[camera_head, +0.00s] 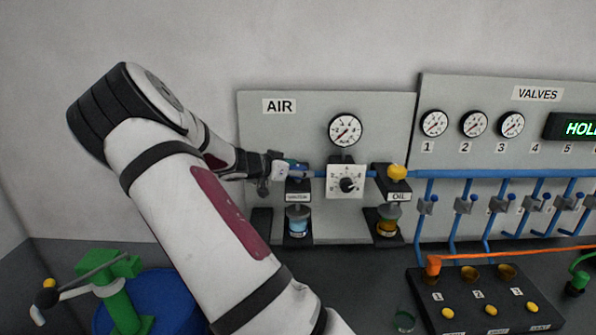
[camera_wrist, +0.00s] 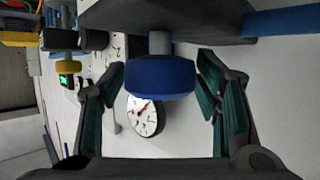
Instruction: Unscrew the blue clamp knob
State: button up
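The blue knob (camera_wrist: 160,78) sits on a short grey stem under a dark block in the wrist view. In the head view its blue top (camera_head: 299,167) shows at the left unit of the AIR panel, partly hidden by my gripper. My gripper (camera_head: 272,170) reaches it from the left. In the wrist view my gripper (camera_wrist: 158,76) is open, with one teal-padded finger on each side of the knob. Small gaps show between fingers and knob; contact cannot be told for sure.
The AIR panel (camera_head: 258,140) carries a gauge (camera_head: 345,130), a dial box (camera_head: 346,181) and a yellow knob (camera_head: 397,172) on the OIL unit. A green clamp device (camera_head: 118,285) stands front left.

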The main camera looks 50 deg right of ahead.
jog(key=c, duration=0.6)
jog(key=shift+n+t, duration=0.4)
jog(key=shift+t, duration=0.1)
jog(key=shift+n+t, duration=0.4)
jog(key=shift+n, duration=0.1)
jog(key=shift+s+n+t+y, duration=0.1)
jog(key=shift+n+t+y, duration=0.4)
jog(key=shift+n+t, duration=1.6)
jog(key=n+t+y, duration=0.2)
jog(key=t, duration=0.1)
jog(key=n+t+y, duration=0.2)
jog(key=n+t, duration=0.1)
jog(key=shift+d+r, duration=0.1)
jog(key=shift+r, duration=0.05)
jog(key=n+t+y, duration=0.1)
jog(key=n+y, duration=0.2)
jog(key=n+t+y, duration=0.1)
jog(key=n+y, duration=0.2)
jog(key=shift+f+t+y, duration=0.2)
jog(key=shift+t+y, duration=0.1)
jog(key=n+y, duration=0.6)
jog(key=shift+f+y, duration=0.15)
jog(key=shift+y, duration=0.25)
jog(key=shift+n+g, duration=0.4)
